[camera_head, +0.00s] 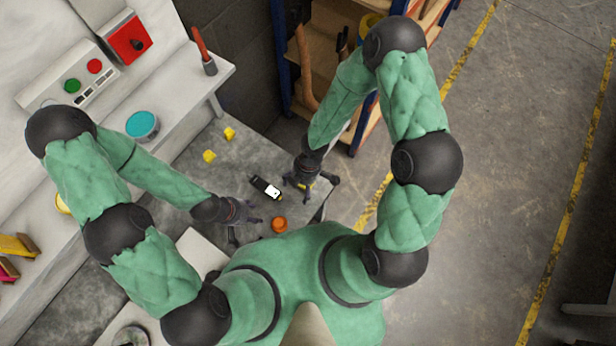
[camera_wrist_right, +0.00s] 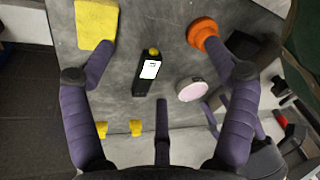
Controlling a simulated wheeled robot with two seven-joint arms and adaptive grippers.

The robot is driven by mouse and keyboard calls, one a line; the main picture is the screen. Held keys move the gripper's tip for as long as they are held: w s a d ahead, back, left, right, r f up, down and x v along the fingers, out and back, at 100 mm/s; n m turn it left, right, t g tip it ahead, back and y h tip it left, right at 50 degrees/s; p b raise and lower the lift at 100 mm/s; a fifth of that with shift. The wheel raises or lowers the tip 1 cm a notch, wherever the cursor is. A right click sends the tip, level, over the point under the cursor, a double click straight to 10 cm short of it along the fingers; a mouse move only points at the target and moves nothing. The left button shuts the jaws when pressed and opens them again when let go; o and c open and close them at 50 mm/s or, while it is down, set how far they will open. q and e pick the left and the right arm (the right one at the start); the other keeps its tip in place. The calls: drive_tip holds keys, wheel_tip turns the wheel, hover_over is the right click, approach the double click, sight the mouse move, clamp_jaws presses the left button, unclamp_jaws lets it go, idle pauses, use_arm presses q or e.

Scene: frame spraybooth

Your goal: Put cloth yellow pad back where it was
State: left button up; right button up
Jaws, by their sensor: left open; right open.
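A flat yellow pad (camera_wrist_right: 97,24) lies on the grey tabletop at the upper left of the right wrist view. A small yellow patch of it shows beside my right gripper in the head view. My right gripper (camera_head: 304,178) is open and empty above the table's right end, with the pad near the tip of one finger; I cannot tell whether they touch. My left gripper (camera_head: 241,217) is open and empty over the table's front part, left of an orange round item (camera_head: 280,225).
A black device with a white label (camera_head: 266,187) lies between the grippers. Two small yellow blocks (camera_head: 209,156) (camera_head: 229,133) stand farther back. A turquoise-topped tub (camera_head: 142,124) is on the ledge. A shelf rack (camera_head: 283,60) stands behind my right arm.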

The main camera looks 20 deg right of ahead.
drive_tip(key=s+m, duration=0.1)
drive_tip(key=m, duration=0.5)
drive_tip(key=s+d+f+m+t+y, duration=0.1)
drive_tip(key=m, duration=0.6)
drive_tip(key=s+m, duration=0.2)
drive_tip(key=m, duration=0.5)
drive_tip(key=shift+d+f+t, duration=0.25)
drive_tip(key=shift+f+t, duration=0.15)
